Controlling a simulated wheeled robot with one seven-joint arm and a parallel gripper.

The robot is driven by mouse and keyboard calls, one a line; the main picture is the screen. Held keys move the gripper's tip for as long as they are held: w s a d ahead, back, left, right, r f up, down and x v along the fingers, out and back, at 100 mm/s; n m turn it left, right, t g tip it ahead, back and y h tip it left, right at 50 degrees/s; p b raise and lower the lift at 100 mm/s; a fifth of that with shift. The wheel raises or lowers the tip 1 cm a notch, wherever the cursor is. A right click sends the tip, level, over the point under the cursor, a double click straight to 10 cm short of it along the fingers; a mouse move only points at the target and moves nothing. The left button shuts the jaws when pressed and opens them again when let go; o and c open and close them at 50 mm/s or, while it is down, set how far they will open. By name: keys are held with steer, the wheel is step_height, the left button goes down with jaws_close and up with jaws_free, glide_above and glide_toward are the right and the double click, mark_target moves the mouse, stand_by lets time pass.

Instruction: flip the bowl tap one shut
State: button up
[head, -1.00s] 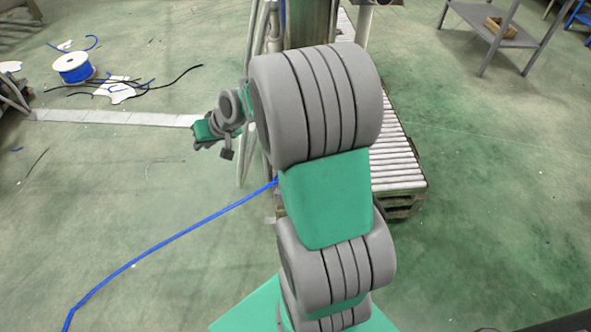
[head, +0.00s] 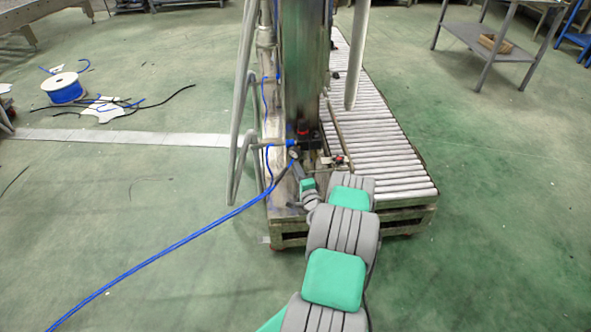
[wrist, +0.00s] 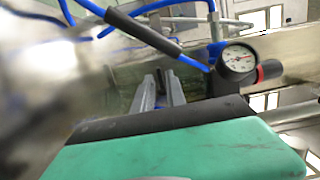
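I cannot pick out the bowl tap for sure in either view. My gripper (wrist: 162,82) reaches toward the pipework at the foot of the steel post; its two grey fingers stand a small gap apart, and I see nothing clearly held. In the wrist view a round white gauge (wrist: 238,57) on a black fitting with a red-ended knob (wrist: 270,70) is right of the fingers. Blue hoses (wrist: 192,60) and a dark sleeve (wrist: 145,28) cross beyond them. In the head view the gripper is small beside the red-and-black fitting (head: 303,130), its fingers hard to see.
The steel post (head: 304,70) stands on a pallet-like base beside a roller conveyor (head: 385,140). A grey pipe frame (head: 240,120) is left of it. A blue hose (head: 180,245) trails across the floor. Another small red knob (head: 338,160) sits near my arm.

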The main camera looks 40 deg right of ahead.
steer(key=shift+x, duration=1.2)
jaws_close()
